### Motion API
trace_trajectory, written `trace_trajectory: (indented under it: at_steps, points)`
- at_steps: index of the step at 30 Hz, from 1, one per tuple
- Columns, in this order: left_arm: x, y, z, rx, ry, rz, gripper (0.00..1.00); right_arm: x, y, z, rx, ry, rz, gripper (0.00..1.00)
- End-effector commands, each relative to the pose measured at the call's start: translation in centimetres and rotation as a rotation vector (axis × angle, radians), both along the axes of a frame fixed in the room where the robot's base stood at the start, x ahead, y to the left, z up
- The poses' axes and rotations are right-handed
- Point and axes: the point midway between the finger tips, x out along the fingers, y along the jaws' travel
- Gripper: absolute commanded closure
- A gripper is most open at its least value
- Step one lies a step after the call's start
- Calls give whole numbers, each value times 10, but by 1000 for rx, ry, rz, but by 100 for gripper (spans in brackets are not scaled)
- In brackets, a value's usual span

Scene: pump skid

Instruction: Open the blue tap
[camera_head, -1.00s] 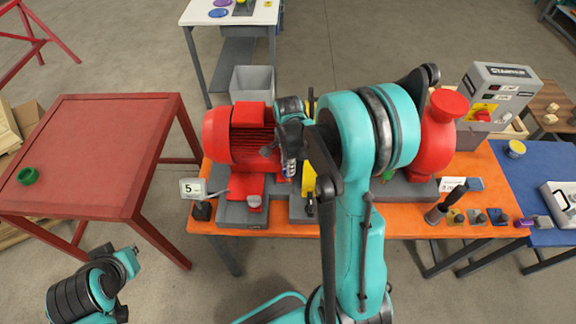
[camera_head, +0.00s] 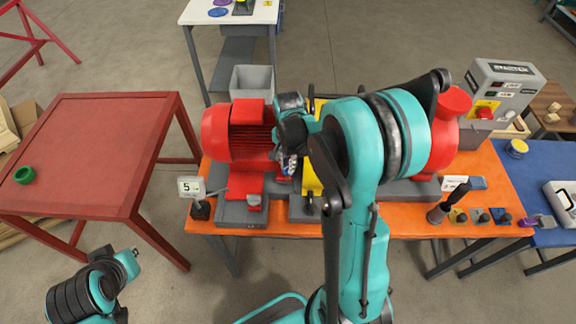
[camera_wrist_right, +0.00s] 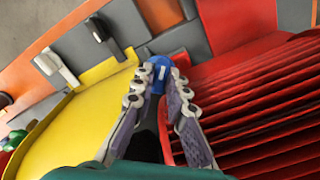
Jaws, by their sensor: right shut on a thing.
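In the right wrist view the blue tap (camera_wrist_right: 179,59) is a small rounded blue part between the yellow guard and the red finned motor. My right gripper (camera_wrist_right: 160,75) is shut on it, one finger on each side; the fingers hide part of it. In the head view the right gripper (camera_head: 288,165) points down between the red motor (camera_head: 235,135) and the yellow guard (camera_head: 312,170), and the tap is mostly hidden there. My left gripper (camera_head: 130,258) is low at the left, away from the skid; its fingers are too unclear to judge.
The orange table (camera_head: 400,225) holds the skid, a tag marked 5 (camera_head: 191,187) and a grey control box (camera_head: 500,88). A red table (camera_head: 90,150) with a green ring (camera_head: 24,175) stands at left. My right arm covers much of the pump.

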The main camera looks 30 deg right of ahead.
Motion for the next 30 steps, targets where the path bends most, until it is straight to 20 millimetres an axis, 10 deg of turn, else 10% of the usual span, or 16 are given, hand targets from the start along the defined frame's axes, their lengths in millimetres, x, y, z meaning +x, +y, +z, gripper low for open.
trace_trajectory:
  at_steps: [30]
  points:
    - [0, 0, -20, 0, 0, 0, 100, 1, -1, 1, -2, -2, 680, 100]
